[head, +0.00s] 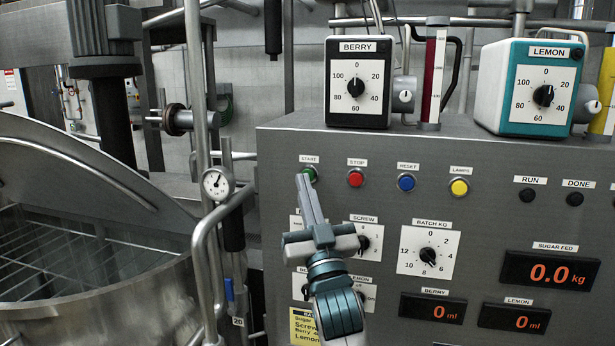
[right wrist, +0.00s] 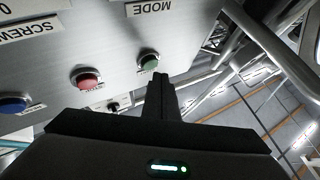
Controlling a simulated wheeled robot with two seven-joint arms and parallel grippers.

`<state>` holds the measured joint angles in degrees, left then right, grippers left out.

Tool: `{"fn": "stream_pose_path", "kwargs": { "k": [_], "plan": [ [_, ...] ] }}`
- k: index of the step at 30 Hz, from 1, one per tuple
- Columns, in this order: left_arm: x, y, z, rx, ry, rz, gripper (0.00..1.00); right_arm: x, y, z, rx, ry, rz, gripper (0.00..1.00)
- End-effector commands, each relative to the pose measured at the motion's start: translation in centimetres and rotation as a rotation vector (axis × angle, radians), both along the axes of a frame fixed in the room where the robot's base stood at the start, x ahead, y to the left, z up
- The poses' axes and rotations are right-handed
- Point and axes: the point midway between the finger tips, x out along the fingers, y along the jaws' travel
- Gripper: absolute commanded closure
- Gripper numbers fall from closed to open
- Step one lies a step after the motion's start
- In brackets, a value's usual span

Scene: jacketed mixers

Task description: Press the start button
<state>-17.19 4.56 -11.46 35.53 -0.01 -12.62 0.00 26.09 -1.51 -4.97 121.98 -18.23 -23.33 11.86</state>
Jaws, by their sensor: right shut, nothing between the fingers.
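The green start button (head: 309,173) sits at the upper left of the grey control panel, under a START label. My right gripper (head: 304,182) is shut and empty, its fingertips just below the button in the head view and overlapping its lower edge. In the right wrist view the green button (right wrist: 149,61) lies right beyond the tips of my gripper (right wrist: 160,76). I cannot tell whether the tips touch it. My left gripper is not in view.
To the right are the red stop button (head: 355,178), blue reset button (head: 406,182) and yellow lamps button (head: 459,187). Dials and displays lie below. BERRY (head: 358,82) and LEMON (head: 535,87) dosing units stand on top. A steel mixer vessel (head: 110,300) and pipes are at left.

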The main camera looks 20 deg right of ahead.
Motion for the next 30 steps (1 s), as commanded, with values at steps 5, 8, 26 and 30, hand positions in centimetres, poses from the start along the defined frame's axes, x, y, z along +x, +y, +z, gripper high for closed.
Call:
{"fn": "stream_pose_path", "kwargs": {
  "k": [5, 8, 26, 30],
  "plan": [
    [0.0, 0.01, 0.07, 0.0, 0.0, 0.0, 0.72, 0.38, -0.27, 0.04, -0.001, 0.0, -0.001, 1.0],
    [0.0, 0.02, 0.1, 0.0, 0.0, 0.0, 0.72, 0.6, -0.42, 0.03, 0.0, 0.0, 0.0, 1.0],
    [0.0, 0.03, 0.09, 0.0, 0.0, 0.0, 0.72, 0.76, -0.54, 0.03, 0.0, 0.0, 0.0, 1.0],
    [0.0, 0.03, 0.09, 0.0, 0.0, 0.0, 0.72, 0.87, -0.61, 0.04, 0.0, 0.0, 0.0, 1.0]
  ]
}}
